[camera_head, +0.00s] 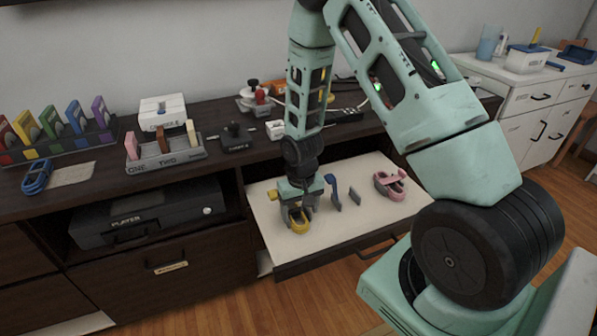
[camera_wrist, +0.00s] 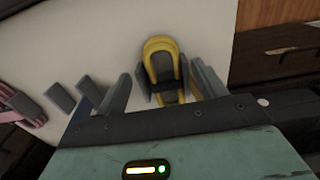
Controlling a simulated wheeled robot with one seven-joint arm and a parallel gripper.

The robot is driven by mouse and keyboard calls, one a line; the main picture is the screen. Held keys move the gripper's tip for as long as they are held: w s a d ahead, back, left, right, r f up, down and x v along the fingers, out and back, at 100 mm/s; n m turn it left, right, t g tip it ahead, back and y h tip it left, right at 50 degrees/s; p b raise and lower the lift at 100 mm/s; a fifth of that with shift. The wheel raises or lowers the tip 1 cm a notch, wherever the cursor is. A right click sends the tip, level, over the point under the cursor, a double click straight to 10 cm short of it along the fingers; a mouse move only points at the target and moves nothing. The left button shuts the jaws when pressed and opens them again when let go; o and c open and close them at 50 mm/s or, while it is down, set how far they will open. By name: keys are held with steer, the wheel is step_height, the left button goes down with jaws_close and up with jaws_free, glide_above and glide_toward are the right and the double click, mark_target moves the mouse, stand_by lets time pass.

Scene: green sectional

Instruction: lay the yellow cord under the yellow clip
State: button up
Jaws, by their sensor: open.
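The yellow cord (camera_head: 299,226), a looped bundle, lies on the white surface of the pulled-out drawer. In the wrist view the cord (camera_wrist: 158,46) lies ahead of and between my spread fingers, with dark pieces close on both sides of it. My gripper (camera_head: 296,213) is open, pointing down over the cord; its fingers (camera_wrist: 163,84) do not visibly close on it. A yellow strip (camera_wrist: 193,88) shows beside the right finger in the wrist view; it may be the yellow clip, mostly hidden.
A blue clip (camera_head: 332,187), a grey clip (camera_head: 354,196) and a pink cord bundle (camera_head: 391,185) lie to the right in the drawer (camera_head: 300,252). The drawer's front right is clear.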

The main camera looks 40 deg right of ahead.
step_height(320, 180, up, 17)
steer(key=p, duration=0.3)
steer(key=shift+w+t, duration=0.15)
steer(key=shift+t, duration=0.15)
stand_by(0.3)
steer(key=s+a+r+n+p, duration=0.3)
steer(key=s+a+r, duration=0.1)
steer(key=a+r, duration=0.4)
steer(key=s+a+r+n+p, duration=0.35)
steer(key=s+a+r, duration=0.2)
steer(key=a, duration=0.35)
steer(key=s+a+r+n+p, duration=0.2)
steer(key=s+a+r, duration=0.1)
steer(key=s, duration=0.3)
steer(key=s+a+r+n+p, duration=0.2)
steer(key=s+a+r, duration=0.1)
steer(key=s, duration=0.3)
steer(key=shift+s+a+r+g+y, duration=0.15)
steer(key=shift+a+r+g+y, duration=0.2)
steer(key=shift+r, duration=0.25)
